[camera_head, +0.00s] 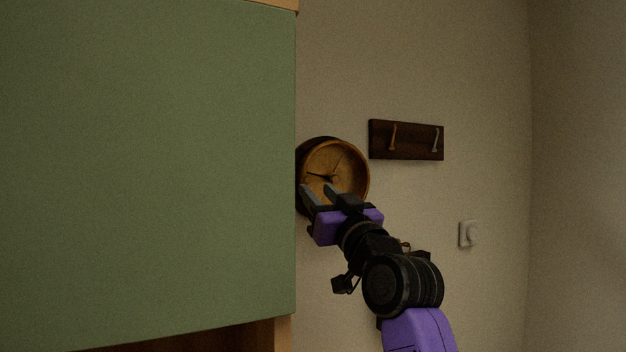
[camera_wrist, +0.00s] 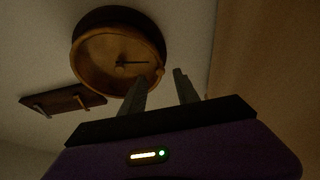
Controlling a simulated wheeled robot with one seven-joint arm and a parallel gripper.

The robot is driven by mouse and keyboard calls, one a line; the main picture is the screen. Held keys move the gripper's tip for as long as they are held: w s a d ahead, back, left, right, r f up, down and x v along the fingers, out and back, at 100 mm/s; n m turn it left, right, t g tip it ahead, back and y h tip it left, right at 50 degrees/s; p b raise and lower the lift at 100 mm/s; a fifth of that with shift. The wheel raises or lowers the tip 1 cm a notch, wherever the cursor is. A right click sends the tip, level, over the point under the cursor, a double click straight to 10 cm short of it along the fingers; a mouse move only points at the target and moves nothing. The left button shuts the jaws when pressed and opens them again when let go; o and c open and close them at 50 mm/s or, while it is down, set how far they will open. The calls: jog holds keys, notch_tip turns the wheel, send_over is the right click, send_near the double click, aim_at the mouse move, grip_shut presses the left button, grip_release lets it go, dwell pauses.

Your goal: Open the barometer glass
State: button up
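The barometer (camera_head: 345,163) is a round brass-coloured dial with a dark pointer, fixed to the wall just right of the green cabinet. In the wrist view the barometer (camera_wrist: 98,58) is at the upper middle, with a dark body behind its brass rim. Whether its glass is open or closed I cannot tell. My gripper (camera_head: 318,191) is in front of the dial's lower part in the head view. In the wrist view my gripper (camera_wrist: 162,90) has its two fingers apart with nothing between them. One fingertip overlaps the lower right rim; contact is unclear.
A large green cabinet panel (camera_head: 150,170) fills the left side, its edge close to the barometer. A dark wooden hook rack (camera_head: 406,140) hangs to the right, and a light switch (camera_head: 468,234) sits lower right. The wall between is clear.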

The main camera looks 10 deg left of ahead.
aim_at(308, 182)
jog(key=shift+p+x, duration=0.7)
jog(key=shift+x, duration=1.6)
jog(key=shift+r, duration=0.1)
jog(key=shift+c, duration=0.3)
grip_shut()
